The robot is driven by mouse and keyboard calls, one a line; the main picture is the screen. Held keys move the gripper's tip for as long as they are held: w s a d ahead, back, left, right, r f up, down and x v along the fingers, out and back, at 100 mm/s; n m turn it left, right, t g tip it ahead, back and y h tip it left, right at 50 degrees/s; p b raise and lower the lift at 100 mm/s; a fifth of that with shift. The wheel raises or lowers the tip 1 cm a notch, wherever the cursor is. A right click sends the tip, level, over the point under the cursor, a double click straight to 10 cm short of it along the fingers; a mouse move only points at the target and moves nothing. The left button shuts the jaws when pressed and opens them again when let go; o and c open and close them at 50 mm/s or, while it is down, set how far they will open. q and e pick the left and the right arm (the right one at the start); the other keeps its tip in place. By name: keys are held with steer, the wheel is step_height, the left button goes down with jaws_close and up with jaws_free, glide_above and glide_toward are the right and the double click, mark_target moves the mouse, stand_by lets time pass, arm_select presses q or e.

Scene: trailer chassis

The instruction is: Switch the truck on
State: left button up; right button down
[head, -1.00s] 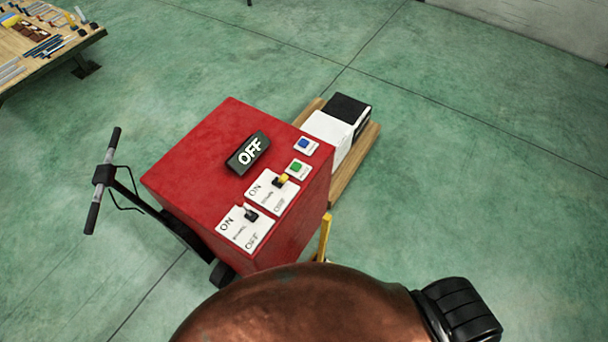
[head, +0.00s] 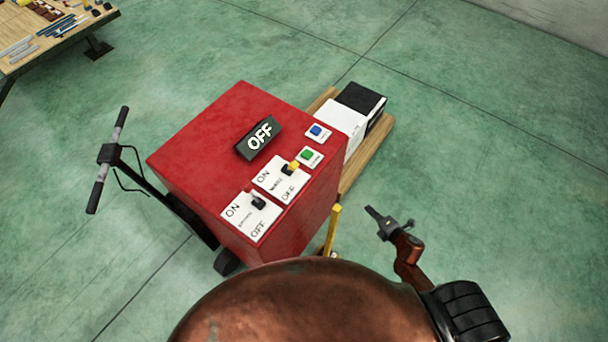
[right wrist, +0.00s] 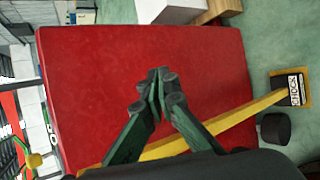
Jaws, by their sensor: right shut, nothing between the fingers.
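The truck is a red box (head: 215,125) with a black display (head: 259,137) reading OFF on its top. Two white switch plates marked ON and OFF sit on the top: one with a black lever (head: 258,202), one with a yellow-tipped lever (head: 292,167). A blue button (head: 318,132) and a green button (head: 309,156) are at the right edge. My right gripper (head: 372,212) is shut and empty, to the right of the box and apart from it. In the right wrist view its fingertips (right wrist: 160,85) meet in front of the red side. My left gripper is not in view.
A handlebar (head: 108,155) stands left of the box. A wooden pallet (head: 368,163) with a white and a black box (head: 361,100) lies behind it. A yellow bar (head: 333,228) rises at its right side. A tool table (head: 45,40) is at the far left. Green floor is clear to the right.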

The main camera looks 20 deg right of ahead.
mark_target(292, 167)
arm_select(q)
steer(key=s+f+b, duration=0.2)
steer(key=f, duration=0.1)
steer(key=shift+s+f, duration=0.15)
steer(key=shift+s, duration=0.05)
arm_select(e)
steer(key=w+a+r+n+y, duration=0.1)
steer(key=a+r+n+y, duration=0.2)
steer(key=a+r+n, duration=0.5)
steer(key=w+a+r+n+y, duration=0.1)
steer(key=a+r+n+y, duration=0.3)
steer(key=a+r+n, duration=0.4)
step_height(292, 167, up, 6)
steer(key=n, duration=0.4)
steer(key=shift+a+y, duration=0.3)
steer(key=shift+w, duration=0.15)
